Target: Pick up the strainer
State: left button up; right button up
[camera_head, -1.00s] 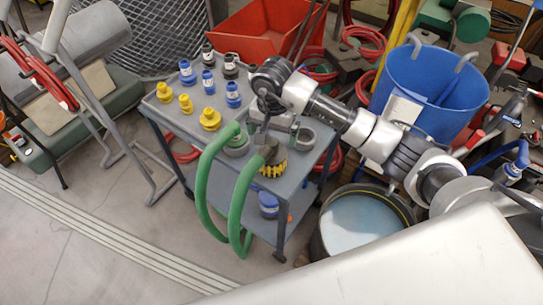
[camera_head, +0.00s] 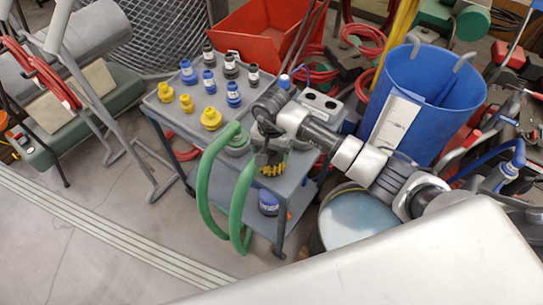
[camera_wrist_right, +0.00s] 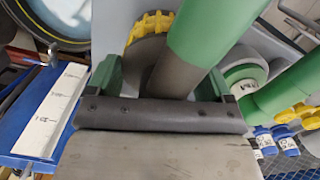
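What I take to be the strainer (camera_head: 273,168) is a dark grey piece with a yellow toothed ring, at the end of the green hose (camera_head: 239,205) on the cart's near side. In the right wrist view the yellow toothed ring (camera_wrist_right: 148,27) shows beyond the dark hose end (camera_wrist_right: 176,75). My right gripper (camera_head: 268,150) is over it in the head view, hiding much of it. In the wrist view the fingers of my right gripper (camera_wrist_right: 165,85) stand apart on either side of the dark hose end, with gaps showing. My left gripper is not in view.
The grey cart (camera_head: 180,121) carries yellow (camera_head: 211,118), blue and black fittings on its left part. A grey box with two round holes (camera_head: 320,103) is at its far right. A blue bin (camera_head: 430,95) and a round tub of water (camera_head: 360,220) stand to the right.

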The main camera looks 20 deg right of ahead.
jog(key=c, duration=0.5)
jog(key=shift+c, duration=0.4)
jog(key=shift+r, duration=0.2)
